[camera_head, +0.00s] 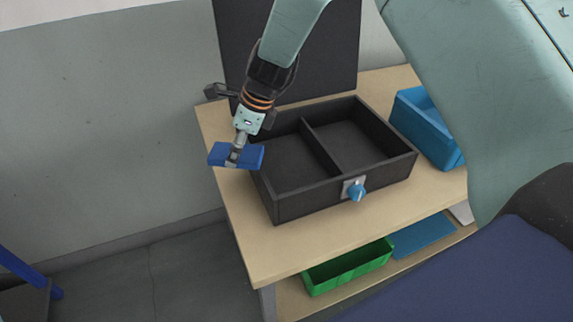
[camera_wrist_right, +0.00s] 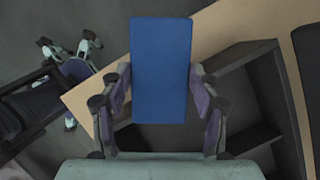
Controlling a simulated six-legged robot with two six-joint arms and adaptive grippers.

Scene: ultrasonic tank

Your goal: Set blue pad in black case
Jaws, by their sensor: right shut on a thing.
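The blue pad (camera_head: 252,156) is in my right gripper (camera_head: 236,157), at the left of the black case in the head view. It seems to be held above the table's left edge, outside the case. In the right wrist view the pad (camera_wrist_right: 161,70) sits between the two fingers (camera_wrist_right: 160,105). The black case (camera_head: 300,203) stands open on the table, with a divider making two compartments, both empty where I can see. A blue knob (camera_head: 356,192) is on its front wall. My left gripper is not in view.
A dark upright panel (camera_head: 335,45) stands behind the case. A blue bin (camera_head: 425,125) is right of it on the wooden table (camera_head: 300,248). A green bin (camera_head: 345,268) and a flat blue piece (camera_head: 424,235) are on the lower shelf. The table front is clear.

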